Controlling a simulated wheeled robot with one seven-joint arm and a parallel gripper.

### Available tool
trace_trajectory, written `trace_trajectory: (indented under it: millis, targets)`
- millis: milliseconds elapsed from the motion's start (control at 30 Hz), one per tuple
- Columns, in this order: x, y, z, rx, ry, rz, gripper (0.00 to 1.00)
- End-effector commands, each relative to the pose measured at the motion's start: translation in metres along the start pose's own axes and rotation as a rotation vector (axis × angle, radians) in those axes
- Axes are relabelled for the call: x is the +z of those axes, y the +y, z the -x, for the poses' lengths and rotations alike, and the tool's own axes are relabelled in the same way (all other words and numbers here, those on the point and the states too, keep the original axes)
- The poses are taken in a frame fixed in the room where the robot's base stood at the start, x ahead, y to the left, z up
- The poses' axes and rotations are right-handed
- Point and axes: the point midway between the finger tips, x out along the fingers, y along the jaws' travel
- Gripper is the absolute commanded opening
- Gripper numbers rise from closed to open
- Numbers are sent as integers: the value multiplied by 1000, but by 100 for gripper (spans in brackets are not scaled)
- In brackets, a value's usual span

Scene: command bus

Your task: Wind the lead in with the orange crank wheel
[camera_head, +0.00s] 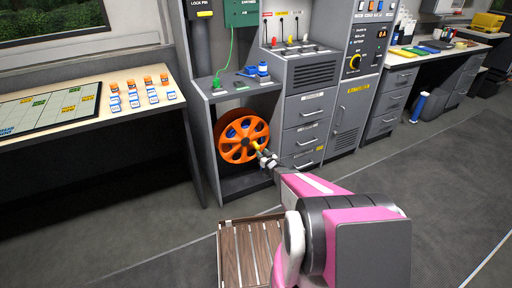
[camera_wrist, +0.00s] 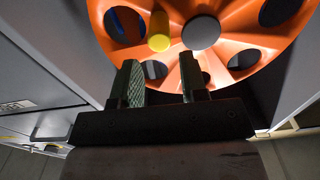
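The orange crank wheel (camera_head: 240,138) stands upright in the open bay under the grey counter, with round holes in its face. In the wrist view the wheel (camera_wrist: 240,45) fills the top, with a grey hub (camera_wrist: 201,32) and a yellow crank handle (camera_wrist: 159,31) just left of the hub. My gripper (camera_head: 266,158) is at the wheel's lower right in the head view. In the wrist view my gripper (camera_wrist: 160,80) has its two fingers apart with nothing between them. The yellow handle lies just beyond the fingertips. The lead on the reel is mostly hidden behind the wheel.
Grey drawers (camera_head: 304,135) stand close right of the bay. A green cable (camera_head: 230,50) hangs from the green box to the counter (camera_head: 235,88). A slatted wooden crate (camera_head: 246,250) sits on the floor by my arm. A table (camera_head: 90,110) with small blocks is at left.

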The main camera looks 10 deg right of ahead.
Motion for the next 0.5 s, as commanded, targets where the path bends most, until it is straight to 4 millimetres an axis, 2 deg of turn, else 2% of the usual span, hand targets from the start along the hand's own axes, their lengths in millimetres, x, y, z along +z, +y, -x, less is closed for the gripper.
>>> trace_trajectory:
  millis: [300,500]
  targets:
    - [2,1,-59,0,0,-1,40]
    - [1,1,-80,1,0,-2,40]
